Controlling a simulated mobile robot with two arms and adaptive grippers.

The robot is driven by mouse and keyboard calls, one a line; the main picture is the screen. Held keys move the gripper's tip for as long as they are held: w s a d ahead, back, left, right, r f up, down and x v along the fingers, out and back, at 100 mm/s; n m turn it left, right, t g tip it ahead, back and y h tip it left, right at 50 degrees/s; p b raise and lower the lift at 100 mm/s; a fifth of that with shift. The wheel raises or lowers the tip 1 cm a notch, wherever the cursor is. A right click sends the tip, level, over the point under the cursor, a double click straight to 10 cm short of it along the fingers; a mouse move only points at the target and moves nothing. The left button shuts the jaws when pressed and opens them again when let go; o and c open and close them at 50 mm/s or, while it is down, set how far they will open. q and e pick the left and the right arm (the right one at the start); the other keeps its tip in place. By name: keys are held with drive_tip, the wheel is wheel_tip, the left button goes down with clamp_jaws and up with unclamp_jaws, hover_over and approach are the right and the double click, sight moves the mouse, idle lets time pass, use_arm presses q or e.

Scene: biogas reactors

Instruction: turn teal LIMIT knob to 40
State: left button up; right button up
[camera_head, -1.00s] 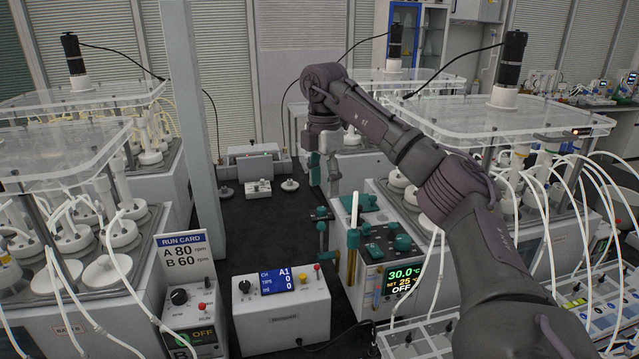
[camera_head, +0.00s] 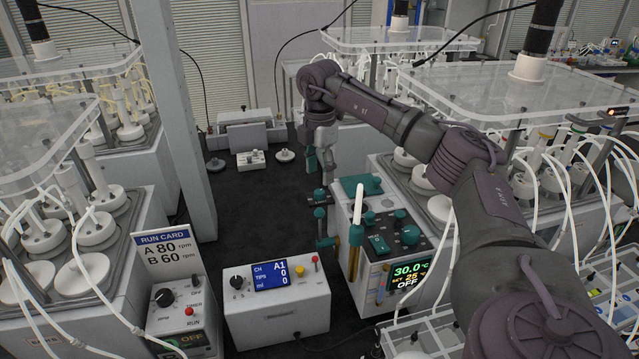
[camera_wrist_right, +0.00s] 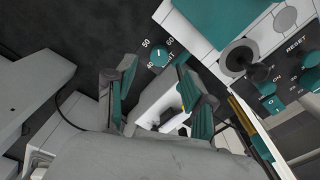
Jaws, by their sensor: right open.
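The teal LIMIT knob (camera_wrist_right: 160,57) shows in the wrist view, with white numbers 40, 50 and 60 around it on a dark surface. A pale line marks its face; I cannot read its setting surely. In the head view my right gripper (camera_head: 321,172) points down beside the left back corner of the teal-and-white bath unit (camera_head: 345,243). My left gripper is not in view.
The bath unit has several teal knobs on top and a display (camera_head: 411,274) reading 30.0. A white control box (camera_head: 277,312) stands in front, beside a run card (camera_head: 170,247). Reactors stand on both sides. The dark bench behind has clear room.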

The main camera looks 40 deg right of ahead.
sight(320, 192)
wheel_tip(320, 192, down, 4)
drive_tip(key=shift+f+p, duration=0.1)
drive_tip(key=shift+p, duration=0.4)
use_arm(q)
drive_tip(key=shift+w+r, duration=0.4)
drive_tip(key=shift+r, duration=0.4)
use_arm(e)
drive_tip(key=shift+f, duration=0.65)
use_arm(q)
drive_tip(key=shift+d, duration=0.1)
use_arm(e)
clamp_jaws()
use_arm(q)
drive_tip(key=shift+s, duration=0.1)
